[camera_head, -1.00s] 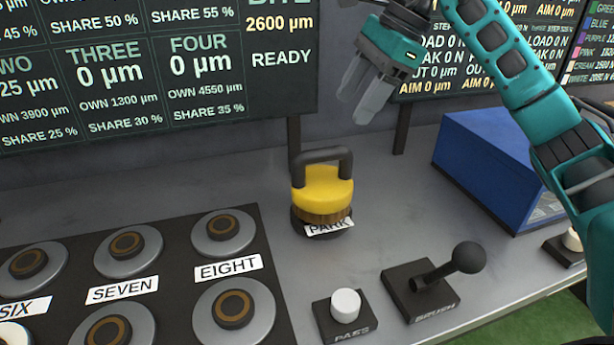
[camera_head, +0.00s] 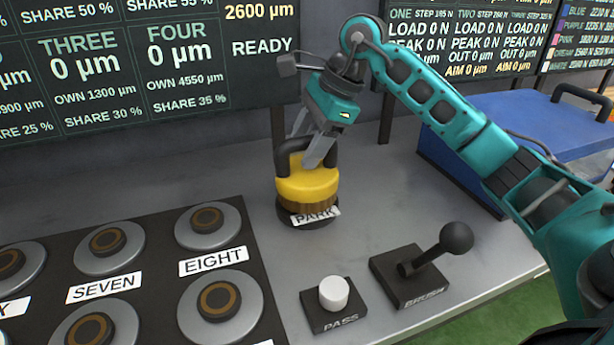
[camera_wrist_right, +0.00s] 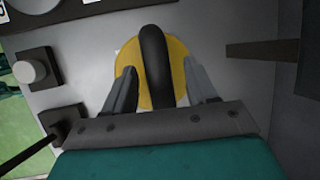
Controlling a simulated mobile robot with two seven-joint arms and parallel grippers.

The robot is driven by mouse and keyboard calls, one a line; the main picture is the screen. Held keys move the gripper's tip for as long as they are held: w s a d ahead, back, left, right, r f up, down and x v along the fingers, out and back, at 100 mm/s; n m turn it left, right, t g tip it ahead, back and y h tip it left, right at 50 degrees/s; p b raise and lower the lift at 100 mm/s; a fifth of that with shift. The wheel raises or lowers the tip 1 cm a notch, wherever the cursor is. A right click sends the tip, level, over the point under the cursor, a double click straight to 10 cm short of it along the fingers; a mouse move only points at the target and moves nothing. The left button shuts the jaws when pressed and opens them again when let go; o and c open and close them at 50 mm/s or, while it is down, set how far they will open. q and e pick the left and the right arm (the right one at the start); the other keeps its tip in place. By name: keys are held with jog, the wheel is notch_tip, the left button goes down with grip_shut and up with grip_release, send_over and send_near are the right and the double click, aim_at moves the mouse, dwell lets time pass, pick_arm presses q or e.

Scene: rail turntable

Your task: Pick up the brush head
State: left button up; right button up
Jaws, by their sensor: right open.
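The brush head (camera_head: 307,184) is a yellow round block with brown bristles and a black arched handle. It stands upright on the spot labelled PARK, in the middle of the grey bench in the head view. My right gripper (camera_head: 310,150) is open at the handle, its fingers pointing down. In the right wrist view the brush head (camera_wrist_right: 177,62) lies between the two fingers (camera_wrist_right: 158,88), with the dark handle running between them. I cannot tell whether a finger touches the handle. My left gripper is not in view.
A black panel with several round grey pads (camera_head: 208,228) fills the left front. A white PASS button (camera_head: 334,293) and a black BRUSH lever (camera_head: 457,239) stand at the front. A blue box (camera_head: 520,120) is at the right. Display screens (camera_head: 130,70) stand behind the bench.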

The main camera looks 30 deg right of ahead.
jog(key=shift+c, duration=0.4)
grip_shut()
dwell(0.9)
jog(key=shift+r, duration=0.1)
